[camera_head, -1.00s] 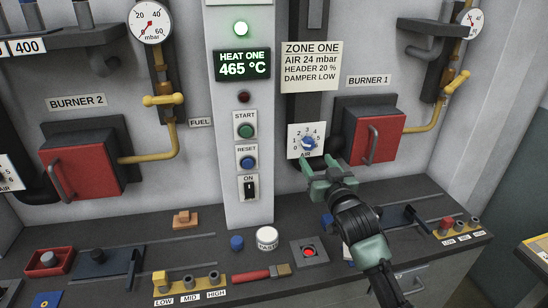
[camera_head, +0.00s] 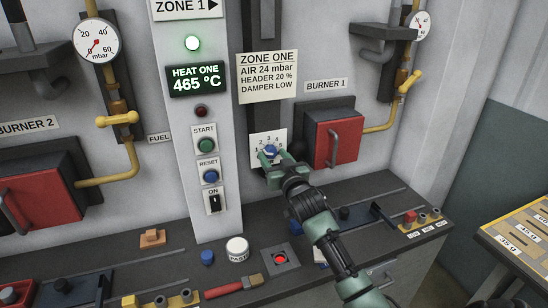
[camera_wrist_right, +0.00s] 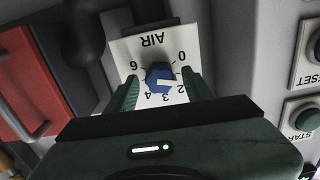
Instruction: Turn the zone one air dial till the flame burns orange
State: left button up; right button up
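The zone one air dial is a blue knob (camera_head: 270,150) on a white numbered plate marked AIR, under the ZONE ONE card (camera_head: 268,76). In the right wrist view the knob (camera_wrist_right: 158,78) shows upside down, with a white mark toward the picture's right; its exact reading is unclear. My right gripper (camera_head: 273,160) is at the dial. In the wrist view its green fingers (camera_wrist_right: 161,90) are open on either side of the knob, with gaps showing. Burner 1 has a shut red door (camera_head: 338,139); no flame shows. My left gripper is out of view.
A grey column left of the dial carries the 465 °C display (camera_head: 198,80), START button (camera_head: 205,145), RESET button (camera_head: 210,177) and ON switch (camera_head: 214,203).

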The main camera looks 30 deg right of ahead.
grip_shut()
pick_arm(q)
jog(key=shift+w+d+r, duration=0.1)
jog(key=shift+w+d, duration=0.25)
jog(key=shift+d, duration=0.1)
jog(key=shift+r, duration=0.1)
pick_arm(e)
jog(key=shift+m, duration=0.3)
jog(key=m+p, duration=0.1)
jog(key=m, duration=0.2)
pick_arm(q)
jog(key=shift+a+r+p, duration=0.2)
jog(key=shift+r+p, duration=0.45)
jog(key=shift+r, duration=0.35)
pick_arm(e)
jog(key=shift+m, duration=1.5)
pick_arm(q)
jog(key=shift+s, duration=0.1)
pick_arm(e)
jog(key=shift+o, duration=1.6)
grip_release()
